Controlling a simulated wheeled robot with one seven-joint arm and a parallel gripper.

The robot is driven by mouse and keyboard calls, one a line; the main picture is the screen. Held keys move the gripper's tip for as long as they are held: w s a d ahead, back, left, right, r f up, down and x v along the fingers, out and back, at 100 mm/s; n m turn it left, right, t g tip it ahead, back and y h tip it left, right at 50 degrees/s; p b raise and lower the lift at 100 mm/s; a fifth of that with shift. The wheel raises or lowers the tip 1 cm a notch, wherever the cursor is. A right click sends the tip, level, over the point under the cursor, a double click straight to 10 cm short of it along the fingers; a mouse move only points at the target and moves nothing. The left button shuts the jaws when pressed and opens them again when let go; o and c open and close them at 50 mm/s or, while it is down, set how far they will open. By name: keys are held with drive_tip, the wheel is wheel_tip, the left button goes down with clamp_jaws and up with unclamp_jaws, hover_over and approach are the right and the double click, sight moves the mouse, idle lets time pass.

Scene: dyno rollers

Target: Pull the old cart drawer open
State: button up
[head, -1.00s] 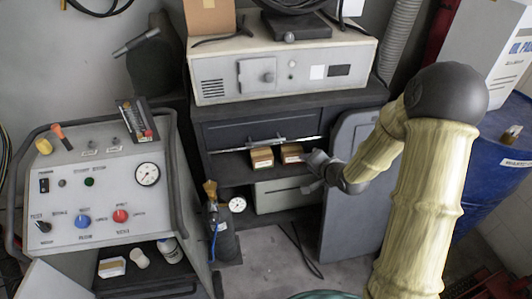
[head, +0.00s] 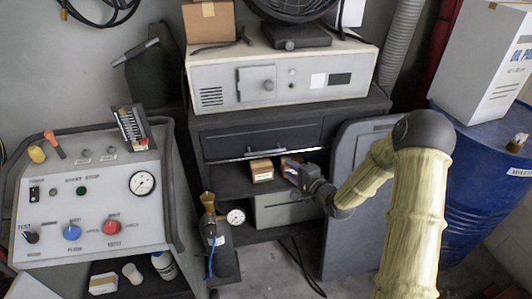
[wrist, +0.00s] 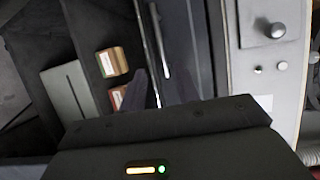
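The old cart (head: 215,178) is a dark shelf unit in the middle of the head view. Its drawer (head: 262,136) is a wide dark front under the top, with a pale bar handle (head: 262,153) along its lower part; it looks closed. The drawer front also shows on its side in the wrist view (wrist: 183,35), with the handle (wrist: 164,45) beside it. My gripper (head: 297,168) is below the right end of the drawer, in front of the open shelf. In the wrist view my gripper (wrist: 160,88) has its two fingers apart with nothing clearly between them, close to the handle.
Two small boxes, one tan (head: 262,170) and one reddish (wrist: 117,97), stand on the shelf below the drawer, close to my fingers. A pale instrument (head: 285,75) sits on the cart top. A grey panel (head: 355,220) leans at right, and a gas bottle (head: 217,240) stands at front left.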

sight(266, 152)
drive_tip(key=x, duration=1.4)
drive_tip(key=shift+w+a+f, duration=0.15)
drive_tip(key=shift+w+a, duration=0.15)
drive_tip(key=shift+c, duration=0.2)
clamp_jaws()
